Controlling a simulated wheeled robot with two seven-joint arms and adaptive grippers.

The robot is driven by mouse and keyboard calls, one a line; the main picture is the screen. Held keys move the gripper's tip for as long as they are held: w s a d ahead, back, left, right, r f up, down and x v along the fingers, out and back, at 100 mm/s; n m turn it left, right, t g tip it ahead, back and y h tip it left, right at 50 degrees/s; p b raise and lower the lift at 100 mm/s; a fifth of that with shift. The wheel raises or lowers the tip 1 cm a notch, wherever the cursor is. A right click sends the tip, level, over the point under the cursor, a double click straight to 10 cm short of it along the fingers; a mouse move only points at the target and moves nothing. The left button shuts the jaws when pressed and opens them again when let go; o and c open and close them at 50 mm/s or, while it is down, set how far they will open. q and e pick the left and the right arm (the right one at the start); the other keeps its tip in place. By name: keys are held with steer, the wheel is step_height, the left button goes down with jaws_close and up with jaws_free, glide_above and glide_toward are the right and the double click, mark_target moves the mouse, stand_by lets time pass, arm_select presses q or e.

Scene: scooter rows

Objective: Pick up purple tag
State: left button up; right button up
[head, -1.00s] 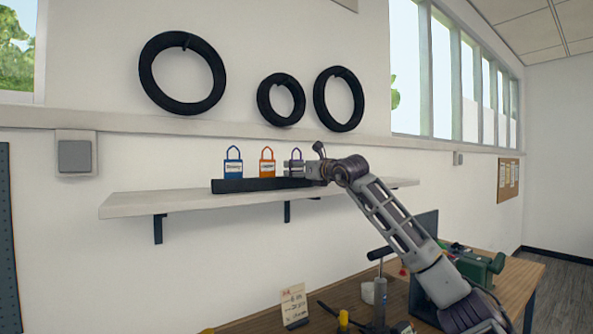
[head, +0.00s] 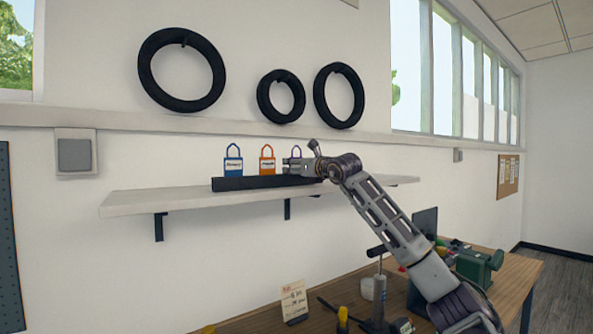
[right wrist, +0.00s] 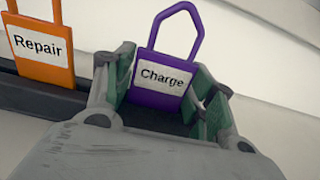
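The purple tag (right wrist: 160,82), with a white label reading "Charge" and a looped top, stands upright in a dark holder strip (head: 240,184) on the wall shelf. In the head view my right gripper (head: 286,164) covers most of it, and only its loop (head: 297,150) shows clearly. In the right wrist view the right gripper (right wrist: 168,72) is open, with one green-padded finger on each side of the tag. The left finger overlaps or lies close to the tag's edge; a small gap shows on the right. My left gripper is not in view.
An orange "Repair" tag (right wrist: 42,47) stands just left of the gripper, and a blue tag (head: 233,161) further left. The shelf (head: 150,203) is bare at its left. Black tyres (head: 281,97) hang above. A cluttered workbench (head: 510,290) lies below.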

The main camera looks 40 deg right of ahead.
steer(key=c, duration=0.4)
steer(key=shift+o, duration=0.2)
steer(key=shift+r, duration=1.25)
step_height(320, 180, up, 5)
steer(key=shift+f+p, duration=0.15)
steer(key=shift+p, duration=0.65)
steer(key=shift+r, duration=1)
steer(key=shift+r+p, duration=0.3)
steer(key=shift+r, duration=0.1)
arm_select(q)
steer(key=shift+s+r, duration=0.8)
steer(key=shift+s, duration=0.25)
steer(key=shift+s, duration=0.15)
